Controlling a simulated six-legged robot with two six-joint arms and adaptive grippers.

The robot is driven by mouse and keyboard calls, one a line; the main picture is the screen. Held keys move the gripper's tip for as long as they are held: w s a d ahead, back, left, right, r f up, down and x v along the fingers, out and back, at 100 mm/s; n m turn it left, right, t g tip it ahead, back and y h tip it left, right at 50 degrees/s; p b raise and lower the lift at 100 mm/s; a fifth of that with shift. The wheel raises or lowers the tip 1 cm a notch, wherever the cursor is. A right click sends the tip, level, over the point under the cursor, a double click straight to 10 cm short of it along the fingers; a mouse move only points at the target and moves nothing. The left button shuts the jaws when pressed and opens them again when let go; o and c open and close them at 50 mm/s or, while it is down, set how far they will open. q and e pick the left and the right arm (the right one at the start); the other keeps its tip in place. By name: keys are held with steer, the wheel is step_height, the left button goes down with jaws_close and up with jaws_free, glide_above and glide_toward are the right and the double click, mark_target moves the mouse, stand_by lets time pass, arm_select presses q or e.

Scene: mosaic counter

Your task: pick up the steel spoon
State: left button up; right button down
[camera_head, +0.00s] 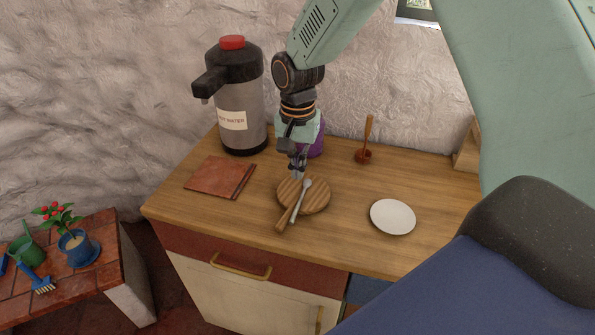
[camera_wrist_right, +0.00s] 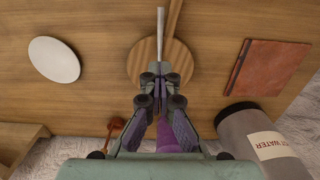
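The steel spoon (camera_head: 302,197) lies on a round wooden board (camera_head: 318,200) with a handle, its bowl toward the back and its handle toward the front. In the wrist view the spoon's handle (camera_wrist_right: 160,32) runs up from my fingertips, and its bowl end is mostly hidden behind them. My right gripper (camera_head: 297,171) points down at the bowl end of the spoon. In the wrist view the right fingertips (camera_wrist_right: 160,82) are close together. I cannot tell whether they touch the spoon. My left gripper is not in view.
A hot water dispenser (camera_head: 240,105) and a reddish-brown book-like object (camera_head: 216,177) are to the left. A white plate (camera_head: 393,217) lies to the right. A wooden-handled tool in a small red-brown holder (camera_head: 363,156) and a purple object (camera_head: 316,146) stand behind.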

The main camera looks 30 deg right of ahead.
steer(key=c, duration=2)
jaws_free()
steer(key=shift+c, duration=0.2)
steer(key=o, duration=0.4)
steer(key=shift+s+a, duration=0.1)
steer(key=o, duration=0.7)
steer(key=shift+c, duration=0.2)
steer(key=o, duration=0.6)
steer(key=shift+c, duration=0.2)
